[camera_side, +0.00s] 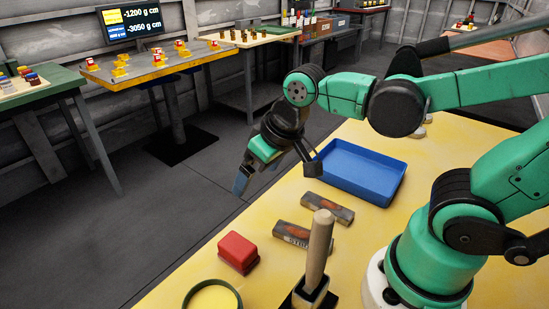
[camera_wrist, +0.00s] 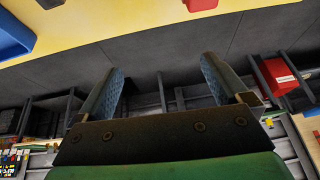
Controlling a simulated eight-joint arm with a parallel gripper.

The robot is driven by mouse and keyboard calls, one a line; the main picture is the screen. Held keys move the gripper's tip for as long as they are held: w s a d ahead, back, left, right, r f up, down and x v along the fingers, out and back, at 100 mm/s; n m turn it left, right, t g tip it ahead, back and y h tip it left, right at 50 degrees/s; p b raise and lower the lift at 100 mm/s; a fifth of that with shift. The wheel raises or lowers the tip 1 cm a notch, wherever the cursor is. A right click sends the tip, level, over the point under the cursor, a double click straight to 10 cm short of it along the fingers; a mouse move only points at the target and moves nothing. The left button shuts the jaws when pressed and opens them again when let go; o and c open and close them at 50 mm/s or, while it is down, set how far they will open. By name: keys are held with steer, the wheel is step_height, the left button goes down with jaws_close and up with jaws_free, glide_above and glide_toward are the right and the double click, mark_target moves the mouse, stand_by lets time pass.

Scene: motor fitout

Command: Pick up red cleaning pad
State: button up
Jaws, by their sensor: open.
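The red cleaning pad (camera_side: 238,252) is a small rounded red block lying on the yellow table near its left edge in the side view. A red piece at the top edge of the wrist view (camera_wrist: 201,4) appears to be the same pad, mostly cut off. My gripper (camera_side: 242,181) is above the table's left edge, up and away from the pad, with its fingers pointing outward and down. In the wrist view my gripper (camera_wrist: 162,65) has two blue-grey fingers spread apart with nothing between them.
A blue tray (camera_side: 362,172) stands behind the pad; it also shows in the wrist view (camera_wrist: 12,35). Two grey blocks (camera_side: 327,208) (camera_side: 292,234) lie between. A wooden-handled tool (camera_side: 317,250) stands upright right of the pad. A round yellow-topped container (camera_side: 212,297) is in front.

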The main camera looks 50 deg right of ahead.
mark_target(237, 244)
steer(key=a+f+g, duration=0.1)
steer(key=a+f, duration=0.1)
steer(key=a+f+g, duration=0.1)
steer(key=a+g, duration=0.1)
steer(key=a+f+g, duration=0.1)
steer(key=a+f, duration=0.1)
steer(key=shift+s+a+f+g+h, duration=0.2)
steer(key=shift+a+f+g+h, duration=0.1)
steer(key=shift+a+f+g, duration=0.1)
steer(key=shift+f, duration=2.75)
steer(key=c, duration=1.4)
